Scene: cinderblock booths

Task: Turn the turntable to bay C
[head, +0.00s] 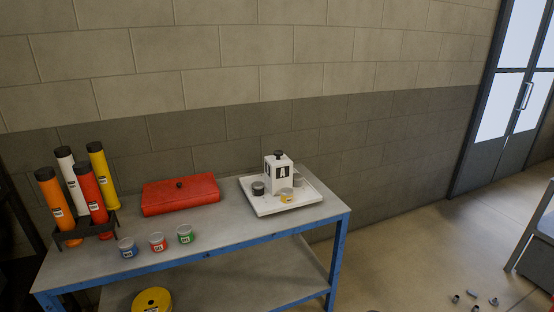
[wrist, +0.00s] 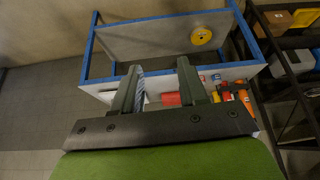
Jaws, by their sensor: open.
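The turntable (head: 262,208) is a white square tray at the right end of the blue-framed table. A white block (head: 280,172) with a black knob (head: 279,154) stands on it. The block's front face shows a large letter A. A dark cup (head: 258,188), a yellow-banded cup (head: 286,196) and a grey cup (head: 297,181) sit around the block. No C shows on the visible faces. My gripper (wrist: 160,68) is open and empty in the wrist view, with the table beyond it. It does not show in the head view.
The table (head: 225,225) also holds a red box (head: 180,194), several capped tubes in a rack (head: 72,235), and blue, red and green cups (head: 157,242). A yellow roll (head: 152,300) lies on the lower shelf. Small grey pieces (head: 473,294) lie on the floor at right.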

